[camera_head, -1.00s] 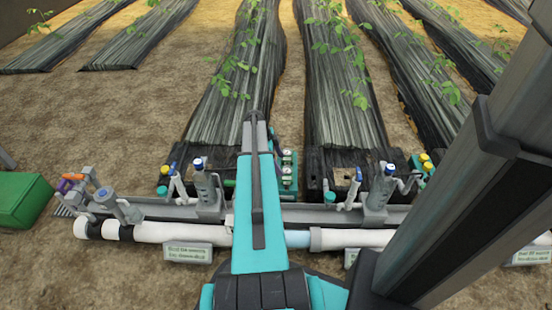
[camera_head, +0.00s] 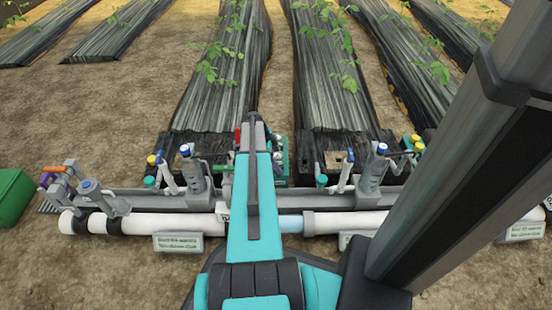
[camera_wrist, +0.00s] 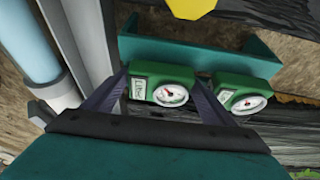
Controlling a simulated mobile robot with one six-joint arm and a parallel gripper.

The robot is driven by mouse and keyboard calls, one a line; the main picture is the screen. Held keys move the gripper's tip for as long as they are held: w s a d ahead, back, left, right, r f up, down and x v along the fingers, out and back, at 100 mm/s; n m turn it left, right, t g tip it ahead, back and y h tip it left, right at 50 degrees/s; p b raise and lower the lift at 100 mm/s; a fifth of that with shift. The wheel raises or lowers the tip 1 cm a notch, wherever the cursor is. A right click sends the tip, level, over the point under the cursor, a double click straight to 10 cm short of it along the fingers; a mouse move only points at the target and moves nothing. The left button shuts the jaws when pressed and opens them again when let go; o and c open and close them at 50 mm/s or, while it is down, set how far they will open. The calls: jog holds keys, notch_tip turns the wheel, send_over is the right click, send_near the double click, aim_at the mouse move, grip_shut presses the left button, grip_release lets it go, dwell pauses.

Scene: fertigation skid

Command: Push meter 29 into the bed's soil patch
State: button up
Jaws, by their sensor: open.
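Two green meters with round white dials sit side by side in a teal holder (camera_wrist: 228,57) in the wrist view. The left meter (camera_wrist: 165,84) has a small white label whose text I cannot read for sure. The right meter (camera_wrist: 243,97) is just beside it. My gripper (camera_wrist: 160,78) is open, with one finger on each side of the left meter; I cannot tell whether they touch it. In the head view my arm hides the gripper, and the meters (camera_head: 279,150) show just right of the arm. A brown soil patch (camera_head: 335,158) shows in the end of the right-hand black bed.
A white pipe (camera_head: 345,222) and grey channel run across in front of the beds. Valves with blue caps (camera_head: 185,150) stand along it. A green box (camera_head: 14,198) is at far left. My grey column covers the right side. Bare soil lies between the beds.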

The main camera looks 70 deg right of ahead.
jog(key=c, duration=0.9)
jog(key=shift+r+p, duration=3.25)
jog(key=shift+r, duration=2.3)
